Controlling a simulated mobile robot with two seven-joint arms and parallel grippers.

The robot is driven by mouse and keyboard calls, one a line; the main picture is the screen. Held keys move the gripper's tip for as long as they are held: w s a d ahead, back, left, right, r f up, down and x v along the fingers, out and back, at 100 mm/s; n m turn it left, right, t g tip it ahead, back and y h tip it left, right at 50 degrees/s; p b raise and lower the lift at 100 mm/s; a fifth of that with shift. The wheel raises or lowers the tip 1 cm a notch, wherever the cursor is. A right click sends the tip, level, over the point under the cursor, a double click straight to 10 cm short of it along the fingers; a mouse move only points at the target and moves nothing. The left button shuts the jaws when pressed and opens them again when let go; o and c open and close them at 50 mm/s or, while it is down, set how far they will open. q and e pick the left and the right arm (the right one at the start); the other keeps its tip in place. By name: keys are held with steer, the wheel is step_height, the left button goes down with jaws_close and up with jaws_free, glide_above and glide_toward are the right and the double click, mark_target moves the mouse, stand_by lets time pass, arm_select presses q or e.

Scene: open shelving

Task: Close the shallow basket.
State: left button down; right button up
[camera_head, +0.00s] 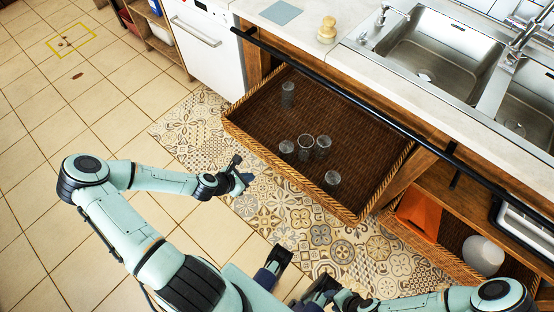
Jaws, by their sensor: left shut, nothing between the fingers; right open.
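The shallow wicker basket (300,183) is pulled out from under the counter in the head view. Several clear glasses (305,142) stand upright inside it. My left gripper (246,181) is shut and empty, in front of the basket's front wall toward its left half, with a gap between them in the picture. My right gripper (290,278) is open and empty, low in the picture and well short of the basket, close to my own body. The back of the basket is partly hidden under the counter and the black rail.
A black rail (350,97) runs along the counter front above the basket. A lower basket (452,262) at right holds an orange item (419,215) and a white round item (483,256). A white appliance (205,45) stands left. Patterned mat (285,222) floor in front is clear.

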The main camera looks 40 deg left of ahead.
arm_select(q)
steer(key=a+n+y, duration=0.1)
steer(key=a+n, duration=0.1)
steer(key=a, duration=0.1)
steer(key=b, duration=0.5)
glide_toward(269, 157)
steer(key=shift+t, duration=0.3)
steer(key=x, duration=0.5)
steer(key=shift+s+f, duration=0.2)
steer(key=shift+f, duration=0.4)
steer(key=shift+w, duration=0.35)
arm_select(e)
steer(key=w+d+f+t, duration=0.1)
steer(key=w+d+f, duration=0.1)
steer(key=w+f, duration=0.3)
steer(key=shift+w+d+f+t+h, duration=0.2)
steer(key=shift+d+t+h, duration=0.1)
steer(key=shift+h, duration=0.1)
arm_select(q)
steer(key=shift+w, duration=0.1)
